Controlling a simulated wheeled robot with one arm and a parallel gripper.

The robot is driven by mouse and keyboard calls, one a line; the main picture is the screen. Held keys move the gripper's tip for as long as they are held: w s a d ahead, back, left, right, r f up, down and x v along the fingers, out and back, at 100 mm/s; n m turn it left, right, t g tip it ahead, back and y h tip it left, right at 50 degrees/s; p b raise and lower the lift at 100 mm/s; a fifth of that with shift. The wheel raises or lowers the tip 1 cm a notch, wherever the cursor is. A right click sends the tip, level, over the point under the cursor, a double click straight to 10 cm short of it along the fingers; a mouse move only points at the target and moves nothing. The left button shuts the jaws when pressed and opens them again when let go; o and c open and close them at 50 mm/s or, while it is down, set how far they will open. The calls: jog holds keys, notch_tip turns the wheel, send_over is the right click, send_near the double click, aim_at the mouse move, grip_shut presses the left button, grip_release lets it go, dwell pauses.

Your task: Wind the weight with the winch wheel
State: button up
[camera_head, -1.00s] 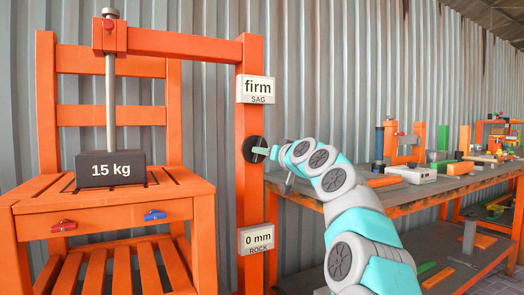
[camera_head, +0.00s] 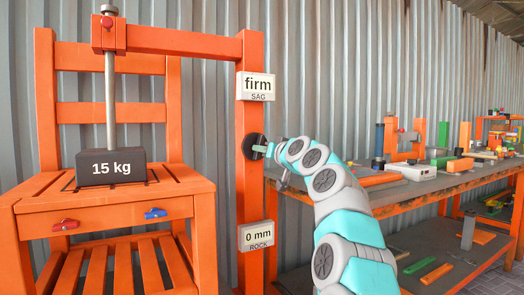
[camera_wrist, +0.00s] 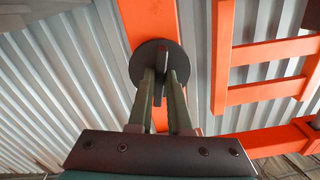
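The winch wheel (camera_head: 253,146) is a dark disc on the orange upright post (camera_head: 250,190). The wrist view shows the wheel (camera_wrist: 141,62) face-on, with a narrow, slightly tilted bar (camera_wrist: 159,88) standing out from it. My gripper (camera_wrist: 161,74) has its two green fingers on either side of this bar, with gaps visible; the tips are close to the disc. In the head view my gripper (camera_head: 265,149) reaches the wheel from the right. The dark 15 kg weight (camera_head: 112,167) hangs below a grey rod (camera_head: 110,100) and appears to rest on the orange chair seat (camera_head: 170,187).
A sign (camera_head: 256,87) reads "firm SAG"; a lower sign (camera_head: 256,236) reads "0 mm ROCK". A red knob (camera_head: 65,225) and a blue knob (camera_head: 155,213) sit on the chair's front. A cluttered workbench (camera_head: 415,190) stands at right, close to my arm.

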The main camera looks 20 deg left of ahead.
grip_shut()
jog(key=shift+m+p, duration=0.3)
jog(key=shift+m, duration=0.4)
jog(key=o, duration=0.5)
grip_release()
